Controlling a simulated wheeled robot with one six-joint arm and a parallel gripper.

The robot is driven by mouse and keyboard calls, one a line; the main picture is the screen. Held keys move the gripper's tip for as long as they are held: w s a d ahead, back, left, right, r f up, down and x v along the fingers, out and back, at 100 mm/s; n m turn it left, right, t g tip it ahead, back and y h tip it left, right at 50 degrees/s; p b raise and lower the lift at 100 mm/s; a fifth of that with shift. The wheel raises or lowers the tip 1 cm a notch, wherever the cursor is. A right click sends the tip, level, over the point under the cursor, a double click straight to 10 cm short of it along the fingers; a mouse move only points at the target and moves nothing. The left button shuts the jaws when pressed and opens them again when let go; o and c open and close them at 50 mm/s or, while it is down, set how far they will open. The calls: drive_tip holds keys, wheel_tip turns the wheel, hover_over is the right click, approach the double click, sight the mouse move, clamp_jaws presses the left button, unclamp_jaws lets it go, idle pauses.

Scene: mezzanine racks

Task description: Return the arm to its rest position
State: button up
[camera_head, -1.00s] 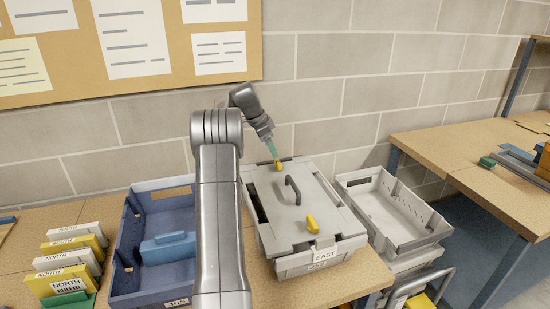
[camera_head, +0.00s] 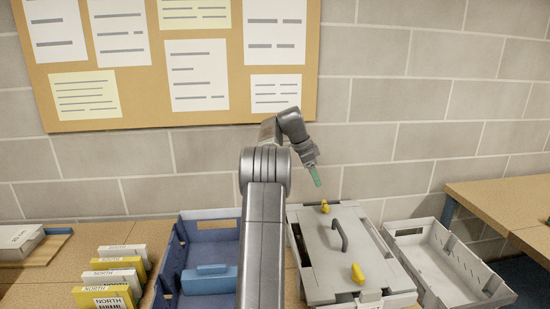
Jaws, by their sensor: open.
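My gripper (camera_head: 316,176) hangs from my bent arm above the far end of a grey lidded crate (camera_head: 350,250). Its green fingertips point down and it holds nothing that I can see. It stands clear of the lid, above the far yellow latch (camera_head: 325,208). The lid has a dark handle (camera_head: 339,235) in its middle and a near yellow latch (camera_head: 357,273). My arm rises in front of the bench and hides part of the space between the blue crate and the grey crate.
A blue open crate (camera_head: 168,275) with a blue block (camera_head: 209,280) stands left of my arm. Several North boxes (camera_head: 103,297) stand farther left. An empty grey crate (camera_head: 430,228) is at right. A notice board (camera_head: 150,115) hangs on the block wall behind.

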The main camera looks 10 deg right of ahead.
sight(325, 204)
drive_tip(key=p+x, duration=0.1)
drive_tip(key=x, duration=1.1)
drive_tip(key=shift+d+f, duration=0.15)
drive_tip(key=shift+f, duration=0.25)
drive_tip(key=shift+r, duration=0.1)
